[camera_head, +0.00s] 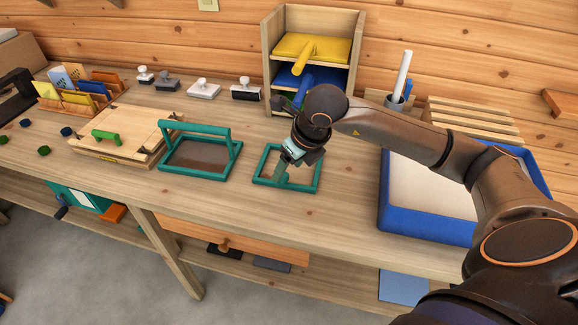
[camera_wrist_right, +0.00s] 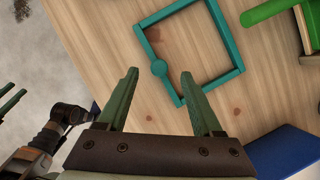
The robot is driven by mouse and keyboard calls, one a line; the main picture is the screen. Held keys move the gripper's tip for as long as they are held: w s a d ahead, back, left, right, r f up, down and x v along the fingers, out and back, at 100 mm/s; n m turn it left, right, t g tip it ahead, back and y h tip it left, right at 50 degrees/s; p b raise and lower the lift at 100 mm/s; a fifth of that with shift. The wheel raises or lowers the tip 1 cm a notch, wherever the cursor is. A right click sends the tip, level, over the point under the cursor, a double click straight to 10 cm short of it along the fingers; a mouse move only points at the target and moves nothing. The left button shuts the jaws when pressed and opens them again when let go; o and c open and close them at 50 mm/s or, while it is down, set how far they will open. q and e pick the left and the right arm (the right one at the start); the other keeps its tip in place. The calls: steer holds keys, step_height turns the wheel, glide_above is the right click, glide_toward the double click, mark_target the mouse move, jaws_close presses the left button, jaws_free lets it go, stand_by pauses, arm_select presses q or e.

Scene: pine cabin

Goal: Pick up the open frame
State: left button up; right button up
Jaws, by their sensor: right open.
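The open frame (camera_head: 319,172) is a teal square with nothing inside its bars, lying flat on the workbench. In the right wrist view the frame (camera_wrist_right: 219,82) shows bare wood through it and a round knob (camera_wrist_right: 160,69) on its near bar. My right gripper (camera_head: 284,172) reaches over the frame's left part in the head view. In the wrist view the right gripper (camera_wrist_right: 160,74) is open, with its green fingertips either side of the knob; contact is unclear. Part of my left gripper (camera_wrist_right: 12,98) shows at the wrist view's left edge, cut off.
A teal frame with a brown panel and raised handle (camera_head: 198,156) stands left of the open frame. A blue-rimmed tray (camera_head: 425,228) lies to the right, under my arm. A wooden shelf unit (camera_head: 272,60) stands behind. Bare bench lies in front.

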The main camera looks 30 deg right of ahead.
mark_target(285, 176)
steer(key=x, duration=0.5)
steer(key=shift+s, duration=0.2)
jaws_close()
stand_by(0.3)
